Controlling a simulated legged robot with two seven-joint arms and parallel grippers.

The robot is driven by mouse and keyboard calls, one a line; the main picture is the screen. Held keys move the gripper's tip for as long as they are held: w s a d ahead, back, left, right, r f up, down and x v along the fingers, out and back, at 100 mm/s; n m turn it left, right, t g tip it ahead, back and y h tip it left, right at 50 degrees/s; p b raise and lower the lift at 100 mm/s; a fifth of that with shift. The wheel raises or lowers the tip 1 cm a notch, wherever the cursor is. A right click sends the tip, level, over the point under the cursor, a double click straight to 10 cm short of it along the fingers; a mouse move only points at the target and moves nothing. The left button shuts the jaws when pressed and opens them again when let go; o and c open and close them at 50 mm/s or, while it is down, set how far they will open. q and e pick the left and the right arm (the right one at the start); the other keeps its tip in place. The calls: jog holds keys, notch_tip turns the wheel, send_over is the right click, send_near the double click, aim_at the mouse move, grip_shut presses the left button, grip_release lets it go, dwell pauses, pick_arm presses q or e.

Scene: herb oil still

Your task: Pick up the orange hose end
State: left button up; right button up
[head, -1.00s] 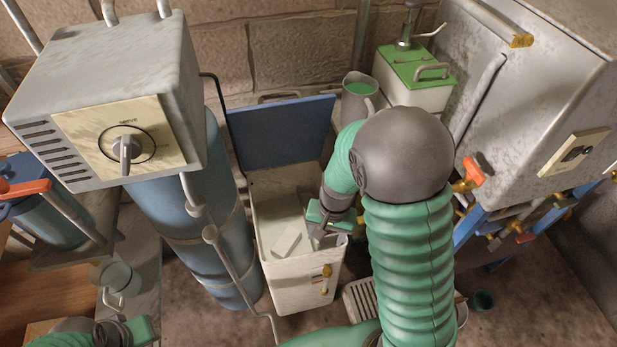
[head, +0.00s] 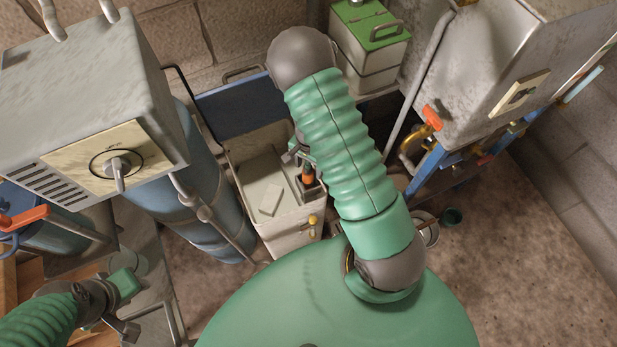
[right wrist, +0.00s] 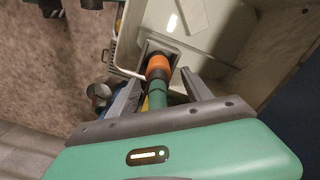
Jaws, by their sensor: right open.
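The orange hose end (head: 308,175) stands in the front right corner of the open pale tub (head: 255,219). In the right wrist view, the orange hose end (right wrist: 158,67) sits at a square opening, with a dark green length running from it toward my gripper. My right gripper (right wrist: 161,76) is open, with one finger on each side of this piece; I cannot tell whether they touch it. In the head view my right gripper (head: 296,153) is partly hidden by my arm. My left gripper (head: 126,310) is at the lower left, away from the hose; its jaws are unclear.
A blue lid (head: 235,108) stands up behind the tub. A grey control box (head: 95,90) on a blue cylinder is at left. A white container with a green lid (head: 368,25) is behind my right arm. A metal cabinet (head: 490,70) stands at right. Floor is clear at lower right.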

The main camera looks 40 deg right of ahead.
aim_at(308, 179)
jog(key=f, duration=0.2)
jog(key=a+f, duration=0.1)
jog(key=f, duration=0.1)
jog(key=shift+s+a+b, duration=0.15)
jog(key=shift+s+b, duration=0.05)
jog(key=shift+b, duration=0.2)
jog(key=shift+w+f, duration=0.1)
jog(key=shift+f, duration=0.25)
jog(key=shift+d, duration=0.35)
jog(key=c, duration=0.4)
jog(key=shift+a, duration=0.2)
grip_shut()
